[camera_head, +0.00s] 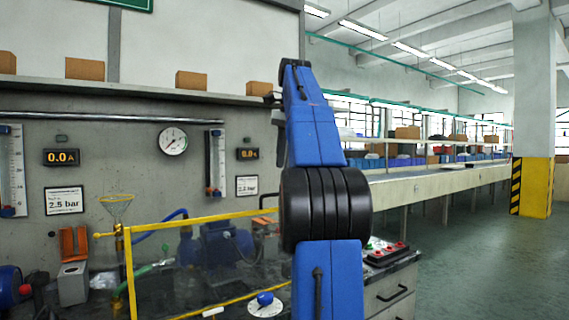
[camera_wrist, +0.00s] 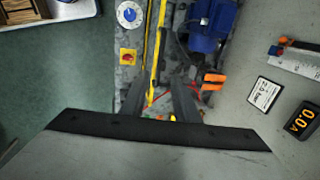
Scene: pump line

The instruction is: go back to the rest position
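My blue arm rises through the middle of the head view, upright and bent at a black joint. My gripper is mostly hidden behind the arm there. In the wrist view, my gripper (camera_wrist: 158,92) shows as two dark fingers set apart, with a gap between them. Nothing is seen held in the gap. The bench with a yellow rail (camera_wrist: 158,45) and a blue pump (camera_wrist: 207,22) lies beyond and below the fingers. The fingers appear apart from these things.
The yellow rail (camera_head: 203,217) stands before the pumps. A control box with red buttons (camera_head: 386,252) is right of my arm. A shelf (camera_head: 130,88) bears several boxes above. A pressure gauge (camera_head: 173,141) hangs on the wall. The green floor (camera_head: 470,270) at right is clear.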

